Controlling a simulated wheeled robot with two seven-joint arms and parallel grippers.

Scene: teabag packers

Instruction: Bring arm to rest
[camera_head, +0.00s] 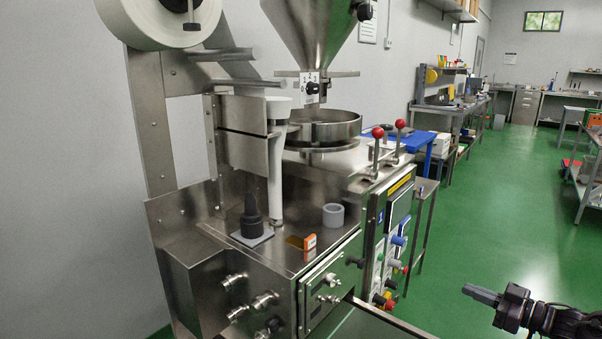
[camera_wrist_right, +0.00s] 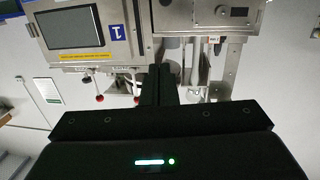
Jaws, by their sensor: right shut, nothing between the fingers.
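My right gripper (camera_head: 482,295) is at the lower right of the head view, its arm coming in from the right edge. Its fingers are together and empty, pointing left toward the machine. It is apart from the machine, above the green floor. In the right wrist view its dark fingers (camera_wrist_right: 159,86) show closed in the middle, with the machine's screen (camera_wrist_right: 73,27) beyond. My left gripper is not in the head view.
A steel teabag packing machine (camera_head: 305,190) stands at left centre, with a hopper (camera_head: 310,30), red-knobbed levers (camera_head: 400,125) and a side control panel (camera_head: 392,240). A grey ring (camera_head: 333,215) and a small orange box (camera_head: 309,242) lie on its top. Green floor (camera_head: 500,210) is open at right.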

